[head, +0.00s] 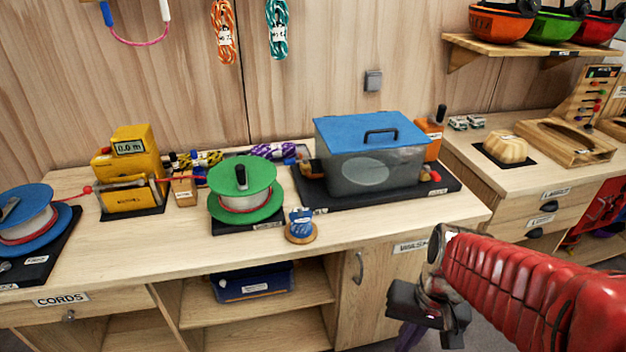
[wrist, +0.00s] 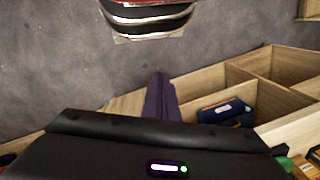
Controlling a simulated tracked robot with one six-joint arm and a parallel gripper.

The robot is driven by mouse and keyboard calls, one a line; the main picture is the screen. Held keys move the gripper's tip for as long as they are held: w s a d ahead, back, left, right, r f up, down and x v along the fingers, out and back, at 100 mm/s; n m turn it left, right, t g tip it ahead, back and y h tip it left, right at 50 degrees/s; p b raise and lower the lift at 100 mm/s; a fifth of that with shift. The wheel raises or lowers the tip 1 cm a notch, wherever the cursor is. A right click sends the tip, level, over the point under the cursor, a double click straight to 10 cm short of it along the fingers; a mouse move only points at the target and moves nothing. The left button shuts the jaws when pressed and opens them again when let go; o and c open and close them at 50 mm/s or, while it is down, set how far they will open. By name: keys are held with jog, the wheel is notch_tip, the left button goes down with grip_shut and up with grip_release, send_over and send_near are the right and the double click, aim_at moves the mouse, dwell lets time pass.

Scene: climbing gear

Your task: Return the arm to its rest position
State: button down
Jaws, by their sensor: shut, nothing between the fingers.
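My red arm (head: 540,290) reaches in from the right edge of the head view, in front of the bench. My gripper (head: 408,336) hangs at its end, pointing down, low in front of the cabinet door and below the worktop level. Its dark purple fingers also show in the wrist view (wrist: 160,98), close together with nothing between them. The gripper is shut and appears clear of the furniture. The lower edge of the head view comes close to the fingertips.
The worktop (head: 130,250) carries a green spool (head: 242,190), a blue-lidded tank (head: 370,150), a yellow meter (head: 125,165) and a blue spool (head: 25,215). A blue box (head: 252,282) sits on the open shelf below. Grey floor (wrist: 60,70) lies under the gripper.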

notch_tip(320, 180, up, 14)
jog(key=a+n+t+h, duration=0.1)
jog(key=n+t, duration=0.1)
jog(key=t, duration=0.3)
jog(key=shift+s+a+f+n+t, duration=0.2)
jog(key=shift+a+n+t, duration=0.1)
jog(key=shift+n, duration=0.1)
dwell(0.7)
